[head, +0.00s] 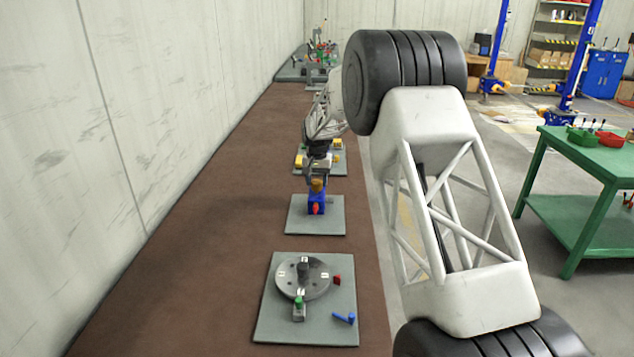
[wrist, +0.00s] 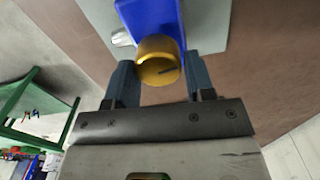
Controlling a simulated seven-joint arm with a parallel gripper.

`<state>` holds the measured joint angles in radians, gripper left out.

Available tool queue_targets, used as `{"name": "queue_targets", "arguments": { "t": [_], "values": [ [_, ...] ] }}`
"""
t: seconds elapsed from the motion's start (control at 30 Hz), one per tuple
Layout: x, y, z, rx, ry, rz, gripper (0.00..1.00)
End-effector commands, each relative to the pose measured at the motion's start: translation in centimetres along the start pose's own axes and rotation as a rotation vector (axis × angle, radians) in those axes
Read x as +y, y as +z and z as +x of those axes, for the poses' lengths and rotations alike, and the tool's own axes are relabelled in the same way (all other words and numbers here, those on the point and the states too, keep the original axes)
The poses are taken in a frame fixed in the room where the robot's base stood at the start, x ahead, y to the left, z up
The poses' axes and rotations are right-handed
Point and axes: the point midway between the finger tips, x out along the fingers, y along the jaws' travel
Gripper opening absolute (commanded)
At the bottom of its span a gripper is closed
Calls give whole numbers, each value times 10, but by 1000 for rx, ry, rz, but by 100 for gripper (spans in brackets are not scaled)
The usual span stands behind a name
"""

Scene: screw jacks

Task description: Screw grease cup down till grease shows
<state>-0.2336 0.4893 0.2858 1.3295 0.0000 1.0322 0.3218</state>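The grease cup (head: 317,187) is a short brass-coloured cylinder on a blue block (head: 316,200) with a red part on its front. The block stands on a grey-green plate (head: 330,222) on the brown bench. My gripper (head: 317,176) is right above the cup, pointing down. In the wrist view the cup (wrist: 156,72) sits between the two fingers of my gripper (wrist: 161,72), with a dark mark on its round end. It nearly fills the gap; I cannot tell whether the fingers touch it. No grease is visible. The cup's far side is hidden.
In front lies another plate (head: 263,318) with a round grey disc (head: 318,287), a green-topped part and a blue handle. Plates with other devices stand farther back along the bench. A wall (head: 150,110) runs along the left. A green table (head: 590,160) stands at right.

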Motion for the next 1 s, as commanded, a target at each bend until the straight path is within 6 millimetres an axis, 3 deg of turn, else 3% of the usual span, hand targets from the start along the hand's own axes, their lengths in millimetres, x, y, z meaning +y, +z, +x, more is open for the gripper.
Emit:
{"name": "queue_targets", "arguments": {
  "t": [0.13, 0.57, 1.0],
  "values": [
    [0, 0, 0, -1, 0, 0, 69],
    [0, 1, -4, -3, 1, -1, 69],
    [0, 1, -53, -1, 0, -1, 69]
  ]
}}
